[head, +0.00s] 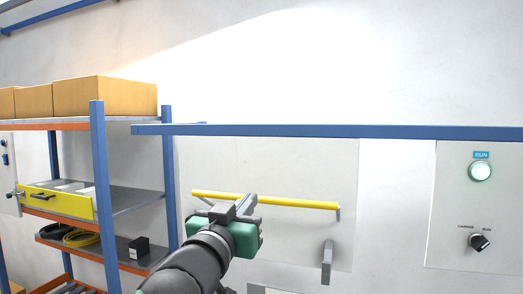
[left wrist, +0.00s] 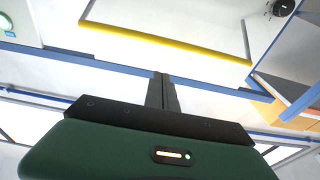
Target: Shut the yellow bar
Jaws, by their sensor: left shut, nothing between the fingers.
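The yellow bar (head: 290,203) runs nearly level across a pale panel in the head view, with a short bracket at its right end. In the left wrist view the yellow bar (left wrist: 165,43) crosses the upper part, with thin grey arms at its ends. My left gripper (head: 243,203) is shut and empty, in front of the left half of the bar; it covers a little of it. In the left wrist view the shut fingers (left wrist: 161,80) point toward the bar with a gap in the picture. My right gripper is not in view.
A blue rail (head: 330,131) runs above the panel. A grey handle (head: 327,262) sits below the bar's right end. A control panel with a lit green RUN button (head: 480,171) and a black knob (head: 479,242) is at right. Shelves with cardboard boxes (head: 100,96) stand at left.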

